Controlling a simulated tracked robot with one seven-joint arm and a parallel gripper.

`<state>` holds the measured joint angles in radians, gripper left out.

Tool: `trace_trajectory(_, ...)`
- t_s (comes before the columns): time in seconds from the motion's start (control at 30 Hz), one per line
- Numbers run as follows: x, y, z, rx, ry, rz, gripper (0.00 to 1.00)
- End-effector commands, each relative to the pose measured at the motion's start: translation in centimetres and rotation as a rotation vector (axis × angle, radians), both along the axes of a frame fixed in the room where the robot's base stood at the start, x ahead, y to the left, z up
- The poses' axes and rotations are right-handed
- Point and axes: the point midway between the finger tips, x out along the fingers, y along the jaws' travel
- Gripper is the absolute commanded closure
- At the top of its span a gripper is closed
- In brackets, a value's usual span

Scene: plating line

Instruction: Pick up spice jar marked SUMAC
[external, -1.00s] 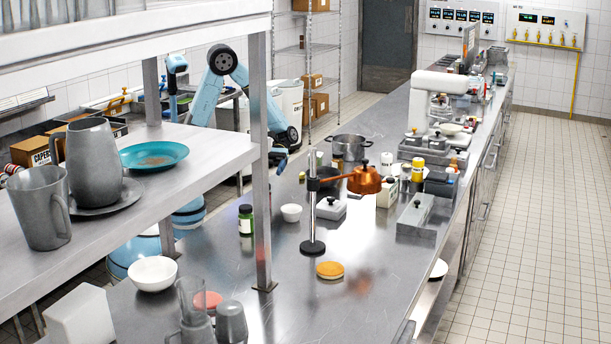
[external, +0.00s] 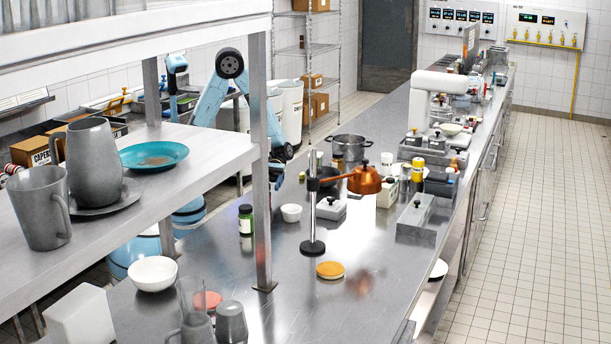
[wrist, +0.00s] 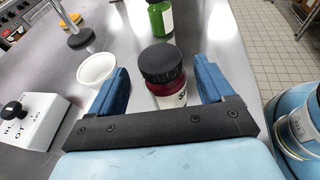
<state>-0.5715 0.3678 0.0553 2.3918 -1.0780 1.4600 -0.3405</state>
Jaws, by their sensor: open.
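In the wrist view a jar with a black lid and dark red contents (wrist: 164,89) stands on the steel counter. Its white label shows only the start of a word, an "S"; the rest is hidden by my gripper's crossbar. My gripper (wrist: 160,70) is open, with one blue finger on each side of the jar and gaps showing beside it. In the external view my gripper (external: 276,172) is small, low over the counter's far-left edge, partly behind the shelf post. I cannot make out the jar there.
A green jar (wrist: 160,20) stands beyond the red one. A white bowl (wrist: 97,68) is close outside the left finger. A white block with a black knob (wrist: 33,119) sits farther left. A lamp stand (external: 313,215) and shelf post (external: 262,200) rise nearby.

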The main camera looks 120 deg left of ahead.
Motion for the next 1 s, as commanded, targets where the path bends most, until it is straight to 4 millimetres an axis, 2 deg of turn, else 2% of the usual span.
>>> trace_trajectory(0.33,0.7,-4.1,-1.0,-0.001,0.002,-0.003,0.19)
trace_trajectory(0.67,0.8,-4.8,-1.2,0.000,0.000,-0.001,0.19)
trace_trajectory(1.0,0.8,-4.8,-1.2,0.000,0.000,-0.001,0.50)
